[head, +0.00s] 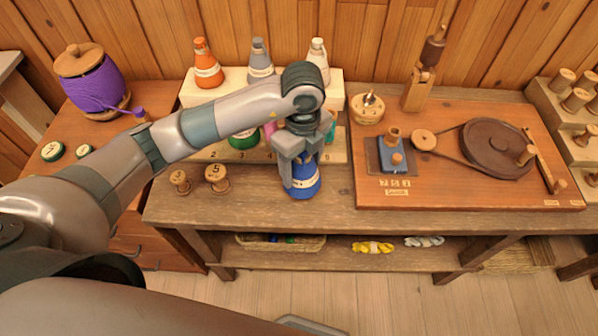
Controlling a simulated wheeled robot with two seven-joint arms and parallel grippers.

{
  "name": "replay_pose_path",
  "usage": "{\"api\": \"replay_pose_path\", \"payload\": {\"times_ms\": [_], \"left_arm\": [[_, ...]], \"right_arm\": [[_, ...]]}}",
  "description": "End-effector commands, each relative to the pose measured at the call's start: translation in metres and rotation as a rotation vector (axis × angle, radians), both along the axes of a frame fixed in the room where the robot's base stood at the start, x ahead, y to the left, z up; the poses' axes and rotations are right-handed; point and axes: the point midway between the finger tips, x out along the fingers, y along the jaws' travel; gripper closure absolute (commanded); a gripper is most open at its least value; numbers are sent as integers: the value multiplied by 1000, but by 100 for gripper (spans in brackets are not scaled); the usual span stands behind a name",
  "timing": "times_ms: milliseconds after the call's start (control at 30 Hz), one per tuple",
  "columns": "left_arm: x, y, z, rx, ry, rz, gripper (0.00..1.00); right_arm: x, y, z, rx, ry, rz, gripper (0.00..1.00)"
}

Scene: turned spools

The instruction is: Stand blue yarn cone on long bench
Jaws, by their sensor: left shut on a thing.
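The blue yarn cone (304,184) with a pale label band is upright at the front part of the long bench (340,212). My left gripper (300,172) reaches in from the left and is shut on the cone's upper part, hiding its top. The cone's base appears at the bench surface, but I cannot tell whether it touches. My right gripper is not in view.
Behind stands a pale stepped rack (190,97) with orange (208,68), grey (260,66) and white (318,58) cones. Two numbered wooden spools (216,178) stand to the left. A winding board (470,195) fills the bench's right side.

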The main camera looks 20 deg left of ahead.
Motion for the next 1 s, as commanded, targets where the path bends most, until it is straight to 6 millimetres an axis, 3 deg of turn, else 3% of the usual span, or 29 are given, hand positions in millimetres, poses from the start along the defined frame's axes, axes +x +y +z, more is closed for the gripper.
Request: {"api": "replay_pose_path", "payload": {"times_ms": [467, 800, 1000], "left_arm": [[1, 6, -5, -1, -2, -1, 78], [1, 6, -37, -1, 0, 0, 78], [1, 6, -44, -1, -2, -1, 78]], "right_arm": [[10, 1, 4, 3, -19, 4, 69], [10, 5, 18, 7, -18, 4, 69], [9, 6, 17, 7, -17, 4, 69]]}}
